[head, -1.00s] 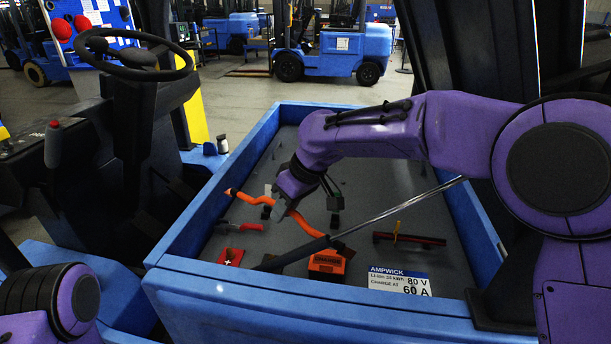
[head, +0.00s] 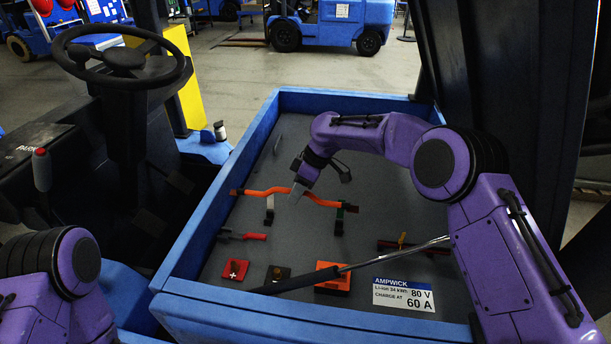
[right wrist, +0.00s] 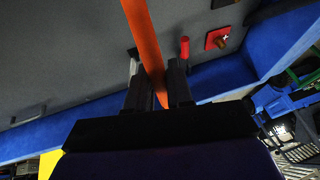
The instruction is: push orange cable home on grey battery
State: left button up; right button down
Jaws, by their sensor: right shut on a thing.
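The orange cable (head: 325,201) runs left to right over the grey battery (head: 380,210), a wide grey top inside a blue rim. Its left end is near the left rim; its right end is by a dark post with green (head: 339,221). A pale post (head: 269,209) stands under its left part. My right gripper (head: 297,191) is shut on the cable's middle. In the right wrist view the cable (right wrist: 144,45) passes between the fingers (right wrist: 157,88). Whether either cable end is seated cannot be told. My left gripper is out of view; only my left arm shows.
A dark strut (head: 340,269) crosses the battery's front. Near it are an orange block (head: 332,280), a black block (head: 277,274) and a red block (head: 235,271).

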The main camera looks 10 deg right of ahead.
jog(key=d+f+b, duration=0.1)
jog(key=f, duration=0.1)
jog(key=d+f+b, duration=0.1)
jog(key=f+b, duration=0.1)
jog(key=f, duration=0.1)
jog(key=w+d+f+b, duration=0.1)
jog(key=f+b, duration=0.1)
jog(key=shift+d+f, duration=0.15)
jog(key=shift+s+r, duration=0.15)
jog(key=shift+r, duration=0.05)
pick_arm(q)
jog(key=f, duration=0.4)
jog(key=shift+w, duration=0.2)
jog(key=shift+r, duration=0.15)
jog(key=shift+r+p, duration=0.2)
jog(key=shift+p, duration=0.2)
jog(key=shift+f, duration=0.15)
pick_arm(e)
jog(key=shift+f, duration=0.15)
pick_arm(q)
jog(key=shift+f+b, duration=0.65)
jog(key=shift+b, duration=0.15)
pick_arm(e)
jog(key=shift+f, duration=1.15)
